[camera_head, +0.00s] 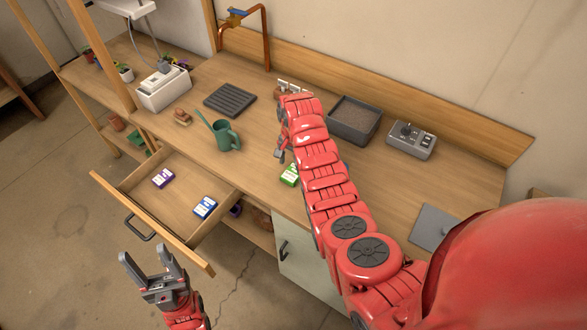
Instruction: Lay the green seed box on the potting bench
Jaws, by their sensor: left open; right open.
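The green seed box (290,174) lies on the potting bench (260,122) near its front edge, partly covered by my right arm. My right gripper (280,154) is open, small in view, just above and behind the green box. It looks apart from the box, with no object visible in it. My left gripper (146,256) is open and empty, in front of the pulled-out drawer (165,208) and off the bench.
The drawer holds a purple box (163,178) and a blue box (205,207). On the bench stand a green watering can (228,137), a black seed tray (230,99), a soil tub (354,121) and a grey control box (411,140). A grey plate (432,228) lies at right.

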